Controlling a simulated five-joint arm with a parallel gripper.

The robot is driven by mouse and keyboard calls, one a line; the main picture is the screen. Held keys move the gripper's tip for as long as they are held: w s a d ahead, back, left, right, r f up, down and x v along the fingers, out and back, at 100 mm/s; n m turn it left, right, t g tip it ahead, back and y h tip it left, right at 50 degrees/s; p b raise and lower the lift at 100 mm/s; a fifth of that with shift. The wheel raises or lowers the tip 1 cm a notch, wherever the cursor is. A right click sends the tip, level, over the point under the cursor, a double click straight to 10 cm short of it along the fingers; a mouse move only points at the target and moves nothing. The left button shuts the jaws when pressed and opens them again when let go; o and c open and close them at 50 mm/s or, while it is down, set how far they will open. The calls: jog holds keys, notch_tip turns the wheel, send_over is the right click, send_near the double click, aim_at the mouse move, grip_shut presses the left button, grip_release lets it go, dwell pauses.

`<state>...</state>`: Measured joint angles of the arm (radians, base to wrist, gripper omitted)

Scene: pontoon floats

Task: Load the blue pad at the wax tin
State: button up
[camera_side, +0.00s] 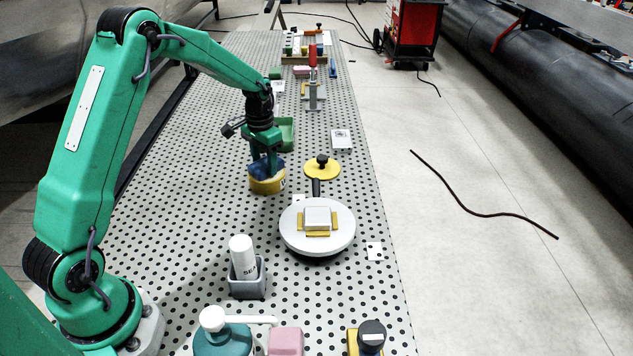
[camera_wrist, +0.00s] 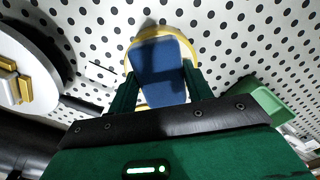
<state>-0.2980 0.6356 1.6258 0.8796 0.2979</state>
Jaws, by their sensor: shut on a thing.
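The wax tin (camera_side: 267,186) is a round yellow tin standing on the perforated table, mid-left in the side view. In the wrist view its yellow rim (camera_wrist: 131,58) shows around the pad. My gripper (camera_side: 266,160) is right over the tin, pointing down, and is shut on the blue pad (camera_wrist: 158,72). The pad shows between the two green fingers in the wrist view, and partly at the tin's mouth in the side view (camera_side: 258,165). The pad's lower face is hidden, so I cannot tell whether it touches the wax.
A yellow lid with a black knob (camera_side: 322,169) lies right of the tin. A round white disc (camera_side: 335,233) holding a pale block on yellow pieces stands nearer. A green tray (camera_side: 287,134) is just behind. A grey holder with a white bottle (camera_side: 243,258) stands in front.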

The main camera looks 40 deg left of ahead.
aim_at(264, 163)
jog(key=shift+r, duration=0.1)
dwell(0.6)
jog(key=shift+r, duration=3.4)
jog(key=shift+d, duration=0.1)
jog(key=s+d+r, duration=0.3)
jog(key=s+d, duration=0.1)
jog(key=d, duration=0.3)
jog(key=s+d+r, duration=0.4)
jog(key=d, duration=0.3)
jog(key=shift+d+r, duration=0.15)
jog(key=shift+d, duration=0.2)
